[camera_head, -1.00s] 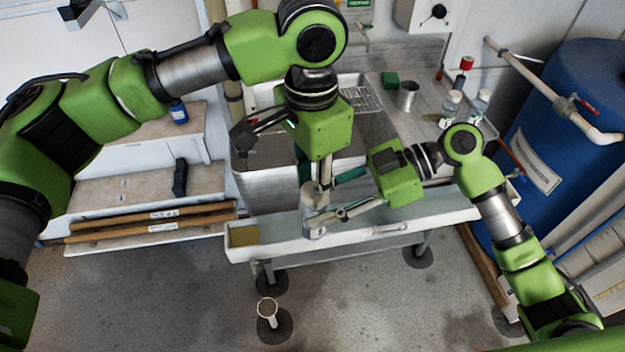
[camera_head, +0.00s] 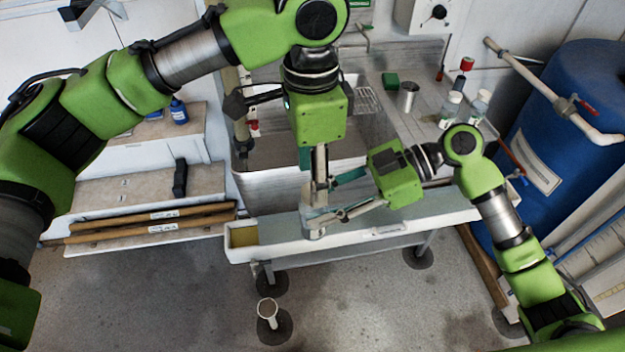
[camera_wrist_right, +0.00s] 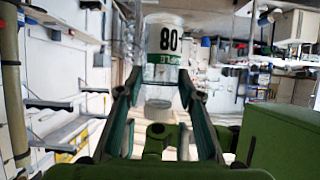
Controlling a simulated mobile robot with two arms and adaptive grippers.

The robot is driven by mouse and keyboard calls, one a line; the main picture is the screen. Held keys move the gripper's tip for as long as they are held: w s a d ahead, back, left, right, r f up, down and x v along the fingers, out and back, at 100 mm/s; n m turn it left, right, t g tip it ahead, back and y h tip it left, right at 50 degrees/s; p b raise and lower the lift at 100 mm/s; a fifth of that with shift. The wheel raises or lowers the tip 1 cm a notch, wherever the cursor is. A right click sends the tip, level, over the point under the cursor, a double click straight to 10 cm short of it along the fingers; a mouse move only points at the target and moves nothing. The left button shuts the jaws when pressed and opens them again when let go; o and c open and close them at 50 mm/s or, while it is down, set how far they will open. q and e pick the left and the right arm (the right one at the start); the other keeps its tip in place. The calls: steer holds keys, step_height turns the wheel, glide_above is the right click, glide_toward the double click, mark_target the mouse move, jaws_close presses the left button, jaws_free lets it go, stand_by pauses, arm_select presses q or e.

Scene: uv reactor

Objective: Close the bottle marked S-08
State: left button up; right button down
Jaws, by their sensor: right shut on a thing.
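The clear bottle (camera_head: 314,228) is at the trough's edge. It shows larger in the right wrist view (camera_wrist_right: 165,42), where its white label shows the number upside down, reading as 08, above a green band. My right gripper (camera_head: 326,221) is shut on the bottle's side, one finger on each side in the wrist view. My left gripper (camera_head: 320,192) points straight down from above, its fingers over the bottle's top. A pale round piece (camera_wrist_right: 158,106) shows at the bottle's top end; I cannot tell whether it is a cap or the neck, or whether the left fingers grip it.
The white trough (camera_head: 380,236) runs below the grippers, with the metal sink (camera_head: 285,188) behind. A blue barrel (camera_head: 560,130) is at the right.

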arm_select(q)
step_height(320, 180, up, 10)
steer(key=shift+f, duration=0.2)
steer(key=shift+f, duration=0.1)
stand_by(0.5)
